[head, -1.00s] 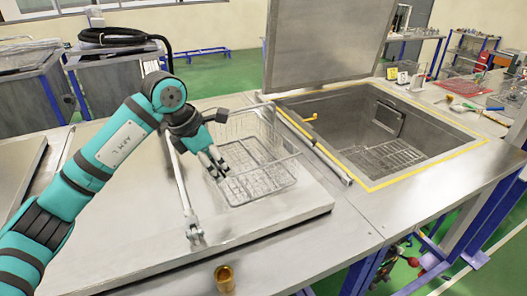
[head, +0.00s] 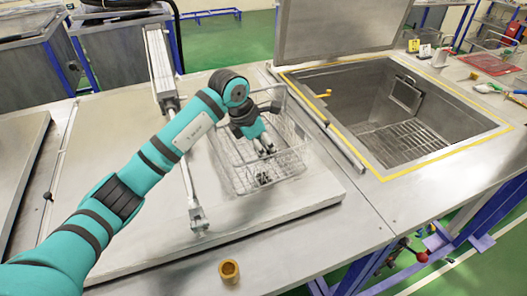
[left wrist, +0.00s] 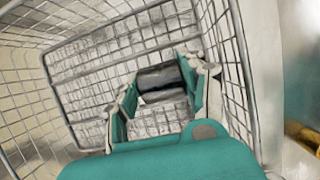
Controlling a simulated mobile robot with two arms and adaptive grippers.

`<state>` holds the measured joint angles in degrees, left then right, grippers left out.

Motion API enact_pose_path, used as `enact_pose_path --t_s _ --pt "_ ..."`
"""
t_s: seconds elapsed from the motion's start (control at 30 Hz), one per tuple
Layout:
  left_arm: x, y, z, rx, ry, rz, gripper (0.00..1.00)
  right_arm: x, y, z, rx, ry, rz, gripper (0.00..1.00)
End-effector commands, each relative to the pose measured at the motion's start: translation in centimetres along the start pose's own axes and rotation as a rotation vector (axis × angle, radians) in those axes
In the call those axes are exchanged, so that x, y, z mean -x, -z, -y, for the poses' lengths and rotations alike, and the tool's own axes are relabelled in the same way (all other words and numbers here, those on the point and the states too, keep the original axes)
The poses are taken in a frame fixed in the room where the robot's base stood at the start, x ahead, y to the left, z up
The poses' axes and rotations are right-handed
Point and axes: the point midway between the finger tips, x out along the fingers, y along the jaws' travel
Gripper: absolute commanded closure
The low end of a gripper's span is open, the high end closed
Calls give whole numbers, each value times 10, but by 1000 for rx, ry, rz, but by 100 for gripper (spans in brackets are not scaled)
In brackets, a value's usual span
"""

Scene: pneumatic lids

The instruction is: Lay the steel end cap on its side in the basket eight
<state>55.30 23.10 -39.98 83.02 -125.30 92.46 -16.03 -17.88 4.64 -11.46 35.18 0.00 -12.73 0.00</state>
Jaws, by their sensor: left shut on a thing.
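The wire basket (head: 292,172) stands on the flat steel lid in the middle of the head view. My left gripper (head: 264,179) reaches down inside it, fingers pointing to the basket floor. In the left wrist view, the gripper (left wrist: 165,88) is shut on the steel end cap (left wrist: 160,77), a dark grey cylinder lying crosswise between the fingers. The basket's wire mesh (left wrist: 80,65) surrounds the fingers. In the head view the cap is mostly hidden by the fingers. I cannot tell whether it touches the basket floor. My right gripper is not in view.
An open steel tank (head: 445,160) with a yellow rim and a grate is right of the basket. A brass-coloured ring (head: 229,271) stands on the front of the bench. A metal strut (head: 190,180) lies left of the basket. The front bench surface is mostly clear.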

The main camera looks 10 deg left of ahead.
Motion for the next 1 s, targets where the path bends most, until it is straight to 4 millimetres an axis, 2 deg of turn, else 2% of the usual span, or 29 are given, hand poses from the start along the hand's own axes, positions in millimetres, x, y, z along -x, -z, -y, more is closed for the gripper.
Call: enact_pose_path --t_s 0.23,0.4,0.6,0.63,0.8,1.0 --pt "-28 12 2 0 2 0 100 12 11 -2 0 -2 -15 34" --pt "-31 12 1 -1 -1 2 100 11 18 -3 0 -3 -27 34" --pt "-35 14 1 -1 -1 1 100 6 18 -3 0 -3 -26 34" --pt "-34 14 2 -1 0 0 54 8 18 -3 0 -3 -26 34" --pt "-34 14 2 -1 0 -1 35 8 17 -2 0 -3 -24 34" --pt "-34 14 2 -1 0 -1 35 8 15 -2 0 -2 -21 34"
